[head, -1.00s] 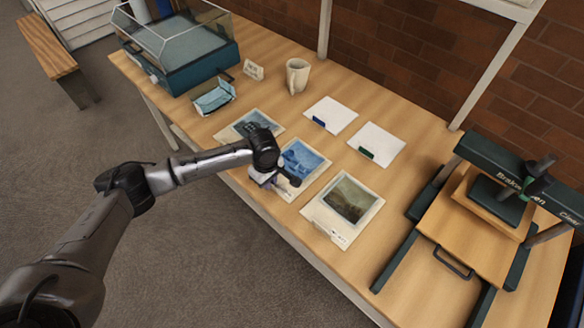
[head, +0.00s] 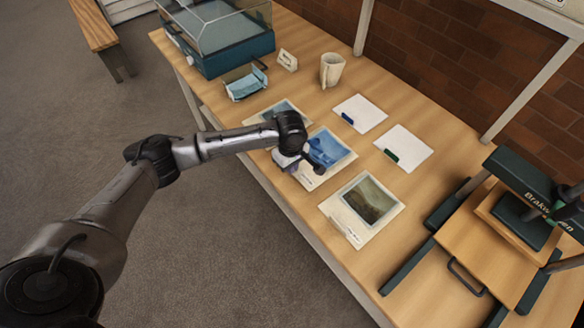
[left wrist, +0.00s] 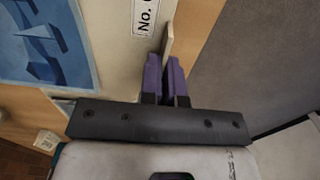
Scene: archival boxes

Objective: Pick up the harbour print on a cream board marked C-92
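A blue print on a cream board (head: 328,151) lies in the middle of the front row on the table. In the left wrist view, its blue picture (left wrist: 42,40) has sail-like shapes, and its label (left wrist: 145,16) reads "No." with the rest cut off, so I cannot read C-92. My left gripper (head: 288,160) is at the board's front-left edge and hides part of it. In the left wrist view, its purple fingers (left wrist: 165,75) are close together on both sides of a thin cream upright piece (left wrist: 169,32) at the board's edge.
Other prints lie left (head: 275,112) and right (head: 365,203) of it. White cards (head: 360,112) (head: 408,146), a mug (head: 331,70), a blue tray (head: 246,83) and a glass-topped case (head: 220,35) stand behind. A press (head: 500,235) fills the table's right end.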

